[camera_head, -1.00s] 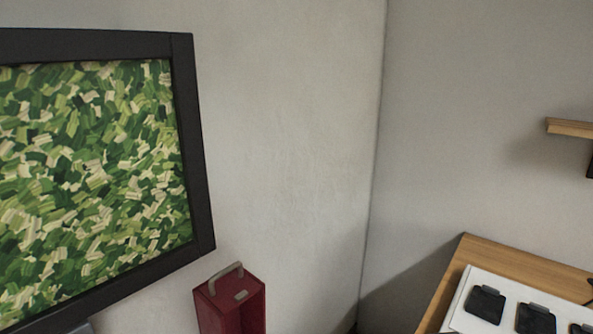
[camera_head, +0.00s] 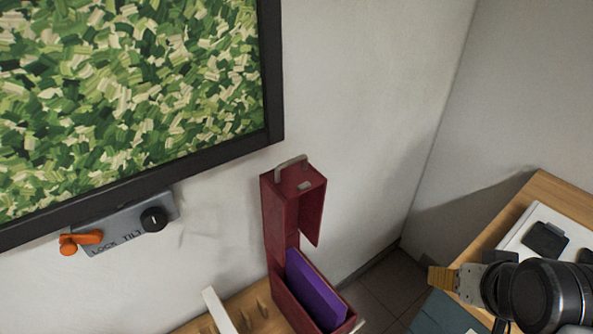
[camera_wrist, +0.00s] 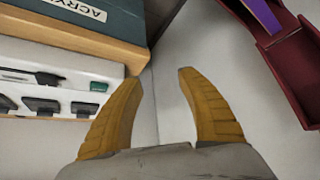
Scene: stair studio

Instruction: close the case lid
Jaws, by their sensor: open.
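The dark red case stands upright with its lid (camera_head: 285,213) raised open, a grey handle (camera_head: 291,165) on the lid's top end. Its lower body (camera_head: 287,299) holds a flat purple thing (camera_head: 315,288). In the wrist view, part of the case (camera_wrist: 292,60) shows at the upper right with the purple strip (camera_wrist: 264,14) beside it. My gripper (camera_head: 441,279) is at the right in the head view, well apart from the case. In the wrist view its two yellow fingers (camera_wrist: 158,72) are spread, with nothing between them.
A wooden desk (camera_head: 540,187) with a white tray (camera_head: 513,239) stands at the right. A teal box (camera_wrist: 65,30) marked "ACRYL" is left of my fingers. A large green-patterned panel (camera_head: 130,100) hangs at left, with a grey lock-tilt bracket (camera_head: 125,220) below. A wooden rack (camera_head: 250,308) adjoins the case.

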